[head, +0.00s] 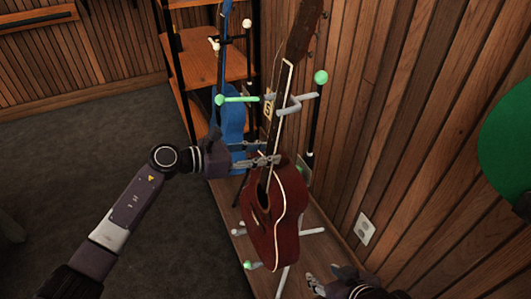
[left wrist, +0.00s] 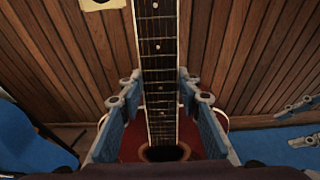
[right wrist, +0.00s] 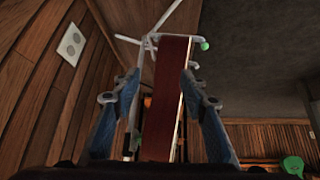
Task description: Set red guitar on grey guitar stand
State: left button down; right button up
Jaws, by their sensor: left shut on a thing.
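The red guitar (head: 287,210) is upright and slightly tilted, its neck rising to the upper right in the head view. My left gripper (head: 265,160) is shut on its neck just above the body; the left wrist view shows the neck (left wrist: 160,95) between the fingers. The grey guitar stand (head: 298,104), with green tips, is directly behind the guitar. The guitar hides much of it, and I cannot tell whether the body rests on its lower arms. My right gripper (head: 328,277) is open near the guitar's lower right; the guitar's side (right wrist: 165,105) shows between its fingers in the right wrist view.
A blue guitar (head: 230,110) stands close behind the left gripper, by a wooden shelf (head: 205,72). The wood-panelled wall (head: 400,120) with an outlet (head: 365,229) is close on the right. A green object (head: 508,130) is at the right edge. Carpet (head: 80,160) at left is clear.

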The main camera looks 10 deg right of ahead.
pick_arm(q)
jog(key=shift+w+d+b, duration=0.1)
jog(key=shift+b, duration=0.25)
pick_arm(e)
jog(key=shift+w+a+r+t, duration=0.25)
jog(key=shift+w+r+t, duration=0.15)
jog(key=shift+w, duration=0.3)
jog(key=shift+w+a+r+t, duration=0.3)
jog(key=shift+w+r, duration=0.1)
jog(key=shift+w, duration=0.3)
jog(key=shift+w+r, duration=0.1)
